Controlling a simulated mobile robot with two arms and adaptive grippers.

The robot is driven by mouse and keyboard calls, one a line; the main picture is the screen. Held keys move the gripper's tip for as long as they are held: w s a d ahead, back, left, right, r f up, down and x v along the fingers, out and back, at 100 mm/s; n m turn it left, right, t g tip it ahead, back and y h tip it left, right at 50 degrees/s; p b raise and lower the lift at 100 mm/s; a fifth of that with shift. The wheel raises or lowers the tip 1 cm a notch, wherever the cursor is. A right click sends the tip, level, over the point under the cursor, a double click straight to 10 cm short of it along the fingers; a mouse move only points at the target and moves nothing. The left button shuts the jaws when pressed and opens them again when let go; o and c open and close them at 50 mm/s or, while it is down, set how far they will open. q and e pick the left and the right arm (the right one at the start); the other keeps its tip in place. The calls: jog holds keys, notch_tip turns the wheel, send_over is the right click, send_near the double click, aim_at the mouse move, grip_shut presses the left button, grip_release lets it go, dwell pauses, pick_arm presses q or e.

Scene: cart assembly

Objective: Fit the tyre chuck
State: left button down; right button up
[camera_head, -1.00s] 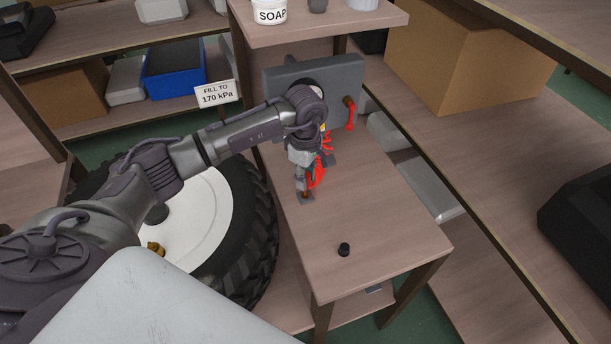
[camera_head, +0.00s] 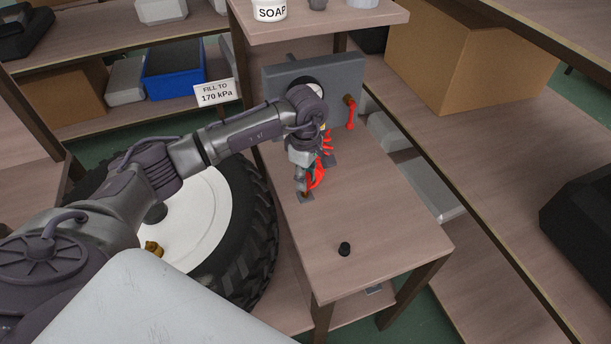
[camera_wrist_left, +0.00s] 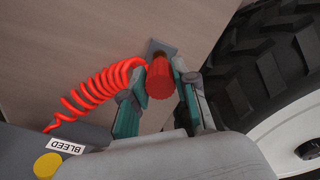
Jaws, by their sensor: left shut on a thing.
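The red tyre chuck (camera_wrist_left: 160,78) shows in the left wrist view between the fingers of my left gripper (camera_wrist_left: 160,100), which is shut on it. A coiled red hose (camera_wrist_left: 95,92) runs from near the chuck. In the head view my left gripper (camera_head: 306,186) is low over the bench, partly hiding the chuck. The tyre (camera_head: 262,235) lies left of the bench, with a brass valve fitting (camera_head: 152,248) on its white wheel. My right gripper is not visible.
A small black cap (camera_head: 344,249) sits on the bench (camera_head: 375,230), whose front is otherwise clear. A grey panel (camera_head: 336,80) with a red lever (camera_head: 350,113) stands at the back. A "FILL TO 170 kPa" sign (camera_head: 216,93) is left of it.

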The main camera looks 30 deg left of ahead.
pick_arm(q)
jog(key=shift+f+b, duration=0.8)
jog(key=shift+f, duration=0.2)
jog(key=c, duration=0.8)
grip_release()
jog(key=shift+r, duration=0.2)
notch_tip(320, 180, up, 12)
jog(key=shift+f, duration=0.15)
